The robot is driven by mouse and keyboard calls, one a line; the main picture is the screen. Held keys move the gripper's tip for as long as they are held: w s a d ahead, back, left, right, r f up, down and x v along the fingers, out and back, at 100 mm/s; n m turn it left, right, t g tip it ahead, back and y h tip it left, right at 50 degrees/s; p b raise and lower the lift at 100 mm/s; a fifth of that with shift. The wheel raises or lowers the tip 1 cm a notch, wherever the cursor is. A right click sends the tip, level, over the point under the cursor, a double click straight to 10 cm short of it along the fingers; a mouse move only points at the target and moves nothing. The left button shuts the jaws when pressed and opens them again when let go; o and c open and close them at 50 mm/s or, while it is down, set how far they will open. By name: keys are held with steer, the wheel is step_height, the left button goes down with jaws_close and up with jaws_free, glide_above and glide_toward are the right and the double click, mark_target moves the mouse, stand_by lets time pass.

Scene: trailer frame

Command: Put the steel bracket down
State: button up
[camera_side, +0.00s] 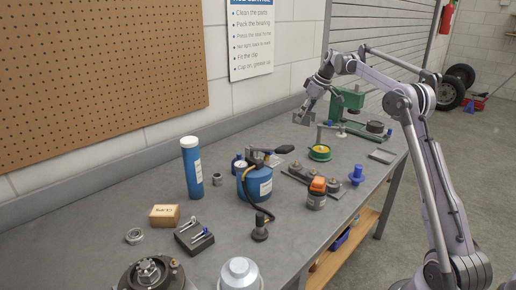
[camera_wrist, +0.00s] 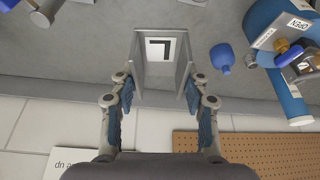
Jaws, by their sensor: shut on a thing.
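The steel bracket (camera_wrist: 141,60) is a grey angled piece with upright side plates and a white label bearing a dark L-shaped mark, in the upper middle of the wrist view. My gripper (camera_wrist: 160,90) is shut on it, with one blue-padded finger at each side. In the side view my gripper (camera_side: 310,103) is above the far part of the bench, near the wall. The bracket (camera_side: 302,117) shows there as a small grey shape below the fingers. Whether it touches the bench top is hard to tell.
The grey bench (camera_side: 110,215) holds a green press (camera_side: 347,103), a green-rimmed dish (camera_side: 320,153), a blue pump canister (camera_side: 255,182), a blue tube (camera_side: 192,168) and a blue plug (camera_side: 356,174). Bare bench lies along the wall left of the bracket.

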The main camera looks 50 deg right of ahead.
step_height(320, 180, up, 4)
steer(key=shift+f, duration=0.2)
steer(key=shift+w+a+r, duration=0.2)
steer(key=shift+w+a, duration=0.05)
steer(key=shift+a, duration=0.35)
steer(key=a+n+g+y, duration=0.1)
steer(key=a+n+y, duration=0.4)
steer(key=a, duration=3.5)
steer(key=f, duration=0.5)
steer(key=f+n+h, duration=0.1)
steer(key=f, duration=0.5)
steer(key=w+f+n+h, duration=0.1)
steer(key=f, duration=0.5)
steer(key=shift+d+f, duration=0.2)
steer(key=shift+f, duration=2.3)
steer(key=shift+f, duration=0.1)
steer(key=o, duration=1.4)
steer(key=shift+o, duration=0.2)
